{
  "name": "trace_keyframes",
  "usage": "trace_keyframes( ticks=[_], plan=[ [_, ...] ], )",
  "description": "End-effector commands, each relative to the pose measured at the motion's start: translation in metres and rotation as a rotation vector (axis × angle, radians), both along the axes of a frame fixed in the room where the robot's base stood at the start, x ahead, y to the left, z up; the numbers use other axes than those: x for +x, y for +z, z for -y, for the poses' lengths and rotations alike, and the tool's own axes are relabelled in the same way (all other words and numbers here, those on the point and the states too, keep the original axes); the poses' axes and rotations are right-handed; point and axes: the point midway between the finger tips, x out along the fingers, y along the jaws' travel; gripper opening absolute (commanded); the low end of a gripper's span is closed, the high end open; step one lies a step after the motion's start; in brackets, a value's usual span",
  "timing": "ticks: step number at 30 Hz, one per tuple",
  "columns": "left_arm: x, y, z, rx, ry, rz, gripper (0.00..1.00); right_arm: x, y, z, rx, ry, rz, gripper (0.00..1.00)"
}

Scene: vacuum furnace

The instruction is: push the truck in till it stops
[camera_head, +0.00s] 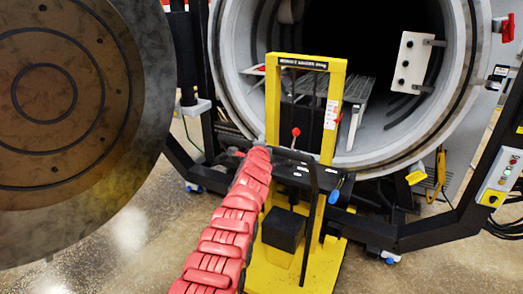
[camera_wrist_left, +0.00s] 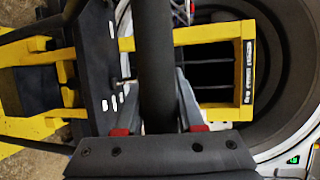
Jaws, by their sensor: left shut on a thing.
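The yellow truck (camera_head: 338,98) stands upright on the floor in front of the round furnace mouth (camera_head: 228,85). Its yellow frame overlaps the opening, and grey rails (camera_head: 353,105) show behind it inside the chamber. A black bent push handle (camera_head: 312,190) rises on the near side of the truck. My left gripper (camera_head: 262,152) is at the handle's upper left end. In the left wrist view its two fingers (camera_wrist_left: 155,100) are closed around the black handle bar (camera_wrist_left: 155,45). The truck's lower contact with the furnace is partly hidden. My right gripper is not seen.
The open round furnace door (camera_head: 60,100) fills the left side. A control box (camera_head: 500,175) with buttons sits on the black frame at right. A red-knobbed lever (camera_head: 295,132) stands on the truck. Bare floor (camera_head: 130,225) shows at lower left.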

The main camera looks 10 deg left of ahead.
Motion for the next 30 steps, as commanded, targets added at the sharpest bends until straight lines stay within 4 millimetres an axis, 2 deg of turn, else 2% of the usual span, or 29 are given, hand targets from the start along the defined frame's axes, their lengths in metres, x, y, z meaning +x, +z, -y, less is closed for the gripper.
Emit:
trace_keyframes(
  ticks=[12,13,17,26,30],
  plan=[
    [0.001,0.003,0.003,-0.003,-0.004,0.005,0.00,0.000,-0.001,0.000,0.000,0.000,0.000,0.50],
    [0.001,0.003,0.003,-0.002,-0.004,0.006,0.42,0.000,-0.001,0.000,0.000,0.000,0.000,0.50],
    [0.001,0.003,0.002,-0.001,-0.003,0.004,0.66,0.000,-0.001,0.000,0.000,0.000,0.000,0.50],
    [0.000,0.001,0.001,-0.001,-0.001,0.001,0.67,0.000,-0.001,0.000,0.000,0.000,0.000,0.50],
    [-0.002,0.003,0.002,-0.006,-0.002,-0.004,0.67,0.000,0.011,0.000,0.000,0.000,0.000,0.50]
  ],
)
